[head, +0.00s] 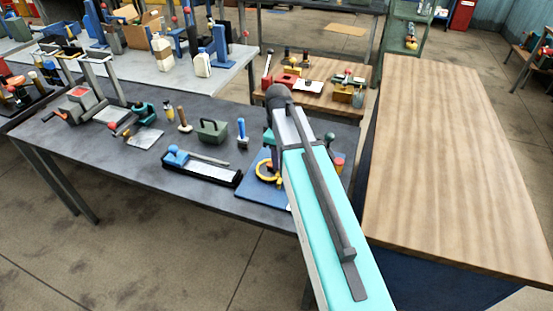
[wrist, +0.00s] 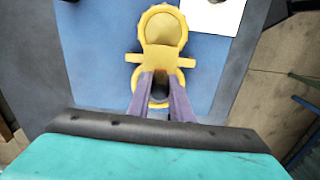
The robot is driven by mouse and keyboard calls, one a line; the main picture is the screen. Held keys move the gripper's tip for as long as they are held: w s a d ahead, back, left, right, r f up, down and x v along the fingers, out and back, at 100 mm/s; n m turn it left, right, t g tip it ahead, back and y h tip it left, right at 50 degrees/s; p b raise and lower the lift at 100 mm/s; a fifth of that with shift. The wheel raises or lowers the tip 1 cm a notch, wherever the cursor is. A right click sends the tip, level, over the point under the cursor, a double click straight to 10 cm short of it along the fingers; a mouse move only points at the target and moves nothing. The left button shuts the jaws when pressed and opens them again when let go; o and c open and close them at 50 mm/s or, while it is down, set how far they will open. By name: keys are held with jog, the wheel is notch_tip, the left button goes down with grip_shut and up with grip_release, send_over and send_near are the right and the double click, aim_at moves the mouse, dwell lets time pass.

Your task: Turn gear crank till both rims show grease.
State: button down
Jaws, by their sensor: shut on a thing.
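A blue board (wrist: 95,55) lies under my gripper in the wrist view; its edge also shows in the head view (head: 252,187). On it is a yellow gear (wrist: 160,28) with a toothed rim. A second yellow round part (wrist: 137,79) with side arms is nearer me, mostly hidden by my fingers. My gripper (wrist: 160,86) is over this nearer part, its two fingers shut on a small dark piece that seems to be the crank handle. In the head view my arm covers the grip, and a yellow ring (head: 262,172) shows beside it. I cannot make out grease on either rim.
A white sheet (wrist: 212,14) lies beside the far gear. A bare wooden table (head: 460,160) stands at right.

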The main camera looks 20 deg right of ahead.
jog(key=shift+w+r, duration=0.1)
jog(key=shift+w, duration=0.05)
jog(key=c, duration=1.7)
grip_release()
jog(key=shift+o, duration=0.6)
notch_tip(320, 180, up, 14)
jog(key=b, duration=0.3)
jog(key=shift+f, duration=0.25)
